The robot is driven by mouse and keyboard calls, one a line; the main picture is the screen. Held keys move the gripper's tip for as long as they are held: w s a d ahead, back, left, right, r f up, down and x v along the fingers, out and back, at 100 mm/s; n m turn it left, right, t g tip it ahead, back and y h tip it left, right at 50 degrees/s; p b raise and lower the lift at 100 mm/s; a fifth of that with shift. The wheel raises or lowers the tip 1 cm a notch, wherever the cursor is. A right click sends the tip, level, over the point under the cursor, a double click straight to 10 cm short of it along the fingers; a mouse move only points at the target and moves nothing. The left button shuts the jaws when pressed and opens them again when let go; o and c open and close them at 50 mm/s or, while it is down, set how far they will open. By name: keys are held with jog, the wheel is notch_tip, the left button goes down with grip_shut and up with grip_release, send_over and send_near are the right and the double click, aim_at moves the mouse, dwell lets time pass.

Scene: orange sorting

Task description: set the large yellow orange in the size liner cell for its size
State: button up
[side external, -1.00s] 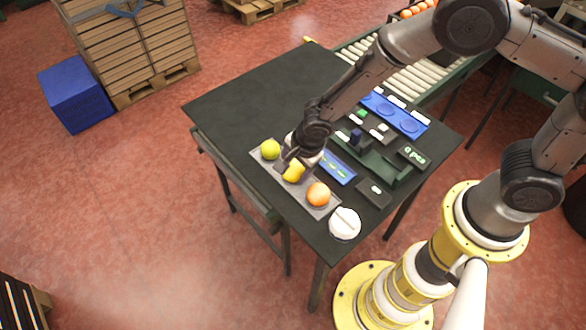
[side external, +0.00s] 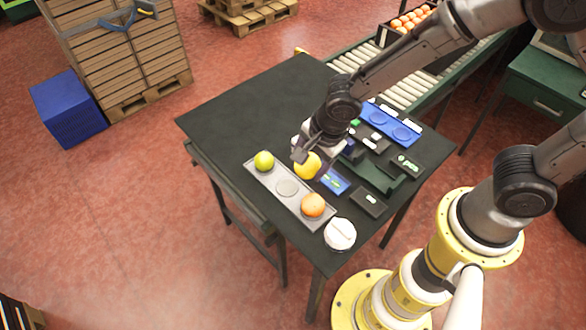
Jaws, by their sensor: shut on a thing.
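My gripper (side external: 302,155) is shut on the yellow orange (side external: 307,167). It holds the fruit up and to the right of the grey tray (side external: 261,183), apart from it. The tray's middle round cell (side external: 287,187) is empty. A yellow-green fruit (side external: 264,161) sits in the tray's far-left cell and an orange fruit (side external: 312,205) in its near-right cell. The blue liner (side external: 401,134) with round cells lies at the table's back right. My wrist and forearm hide part of its left side, so I cannot see all its cells.
A small blue panel (side external: 334,181), a dark green holder (side external: 377,174), dark label blocks (side external: 369,201) and a white round object (side external: 340,233) crowd the right side. The table's left part (side external: 250,110) is clear. A roller conveyor (side external: 404,88) with a crate of oranges stands behind.

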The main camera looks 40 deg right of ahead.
jog(key=s+d+r, duration=0.3)
jog(key=s+r, duration=0.1)
jog(key=s, duration=0.4)
jog(key=w+d+f+m+h, duration=0.1)
jog(key=w+d+m, duration=0.25)
jog(key=d, duration=0.75)
jog(key=w+d+f+m+h, duration=0.1)
jog(key=w+d+m, duration=0.3)
jog(key=d, duration=0.8)
jog(key=s+d+f+m+g, duration=0.1)
jog(key=s+d+f+m, duration=0.2)
jog(key=d, duration=0.6)
jog(key=shift+n, duration=0.45)
jog(key=shift+s+d+f, duration=0.1)
jog(key=shift+s+f, duration=0.05)
jog(key=shift+f, duration=1.6)
jog(key=shift+s+f, duration=0.15)
jog(key=shift+f, duration=1.55)
jog(key=shift+f, duration=0.65)
jog(key=o, duration=1.4)
jog(key=shift+c, duration=0.2)
